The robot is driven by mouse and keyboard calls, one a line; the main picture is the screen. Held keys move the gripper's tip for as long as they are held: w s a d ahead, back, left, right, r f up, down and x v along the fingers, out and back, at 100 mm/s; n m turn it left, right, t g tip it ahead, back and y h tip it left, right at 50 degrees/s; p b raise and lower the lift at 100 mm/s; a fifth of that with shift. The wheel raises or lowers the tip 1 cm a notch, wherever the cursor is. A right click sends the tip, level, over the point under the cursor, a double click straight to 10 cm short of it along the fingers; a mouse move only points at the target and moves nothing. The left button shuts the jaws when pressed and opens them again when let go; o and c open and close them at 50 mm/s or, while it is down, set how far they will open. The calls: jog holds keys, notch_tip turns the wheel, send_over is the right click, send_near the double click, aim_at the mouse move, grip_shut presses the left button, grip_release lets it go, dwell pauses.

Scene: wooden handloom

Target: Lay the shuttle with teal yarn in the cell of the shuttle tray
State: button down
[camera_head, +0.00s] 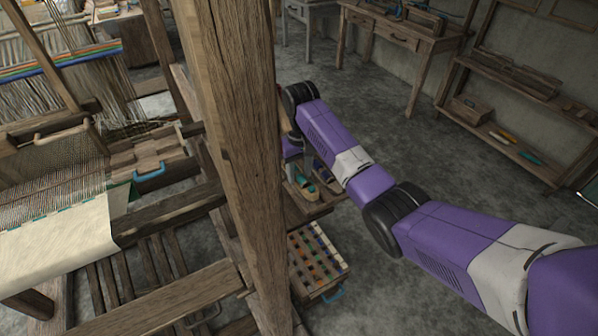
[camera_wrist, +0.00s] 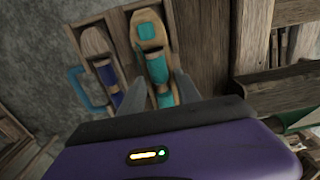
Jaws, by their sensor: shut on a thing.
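The shuttle with teal yarn (camera_wrist: 151,33) is a pale wooden boat shape with teal yarn, upper middle in the wrist view. My gripper (camera_wrist: 158,84) is shut on it, a finger on each side. The wooden shuttle tray (camera_wrist: 117,13) lies beneath it; the shuttle lines up with a cell beside the divider. Whether it rests on the cell floor or hangs just above cannot be told. In the head view the teal shuttle (camera_head: 306,188) shows just right of the big post; my gripper is mostly hidden there.
A shuttle with dark blue yarn (camera_wrist: 97,46) lies in the left cell. A blue handle (camera_wrist: 74,84) is on the tray's left side. A thick wooden post (camera_head: 240,130) stands close to my arm. A crate of coloured spools (camera_head: 322,262) is below.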

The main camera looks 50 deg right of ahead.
jog(key=shift+f+b, duration=0.45)
jog(key=shift+f, duration=1.05)
jog(key=c, duration=0.8)
grip_release()
jog(key=shift+o, duration=0.2)
jog(key=shift+r+b, duration=0.6)
jog(key=shift+r, duration=3.3)
